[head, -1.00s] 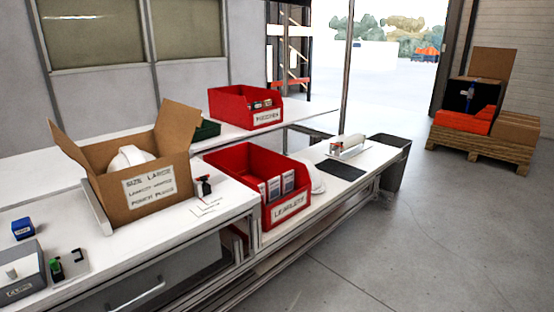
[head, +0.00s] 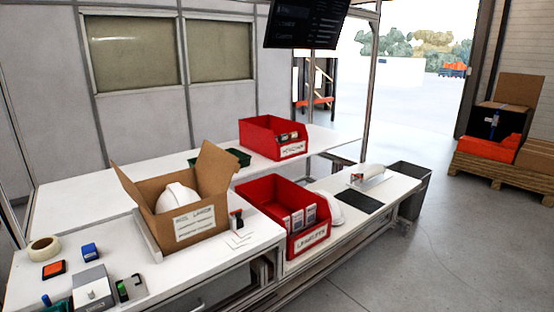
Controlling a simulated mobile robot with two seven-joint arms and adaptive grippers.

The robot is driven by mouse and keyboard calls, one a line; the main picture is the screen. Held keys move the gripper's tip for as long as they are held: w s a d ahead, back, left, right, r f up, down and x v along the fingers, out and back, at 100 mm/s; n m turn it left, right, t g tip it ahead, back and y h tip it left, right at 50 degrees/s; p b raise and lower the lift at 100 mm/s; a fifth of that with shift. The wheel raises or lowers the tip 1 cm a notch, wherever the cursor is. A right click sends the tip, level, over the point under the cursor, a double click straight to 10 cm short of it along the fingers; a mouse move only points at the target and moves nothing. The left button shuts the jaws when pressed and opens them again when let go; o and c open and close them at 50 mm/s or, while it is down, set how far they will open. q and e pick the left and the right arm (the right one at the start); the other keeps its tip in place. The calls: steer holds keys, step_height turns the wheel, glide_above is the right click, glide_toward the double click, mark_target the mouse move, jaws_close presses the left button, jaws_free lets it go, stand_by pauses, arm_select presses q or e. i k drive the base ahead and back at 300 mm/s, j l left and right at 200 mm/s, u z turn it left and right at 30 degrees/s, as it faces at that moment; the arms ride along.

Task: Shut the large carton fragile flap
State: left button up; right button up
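An open brown carton (head: 195,237) stands on the white bench at left centre in the head view. It has a white label with blurred print on its front. A white helmet shell (head: 176,197) sits inside it. One flap (head: 127,190) stands up and leans out at the left. Another flap (head: 215,168) stands up at the right. I cannot read the word fragile on either flap. Neither of my grippers shows in the view.
Red bins (head: 305,243) and (head: 272,138) stand right of and behind the carton. A tape roll (head: 44,249), a blue box (head: 90,251) and a grey box (head: 92,290) lie at left. A pallet (head: 500,170) stands far right.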

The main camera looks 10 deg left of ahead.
mark_target(127, 185)
steer(key=i+l, duration=0.15)
steer(key=i, duration=0.45)
steer(key=i+u, duration=0.1)
steer(key=u, duration=1.55)
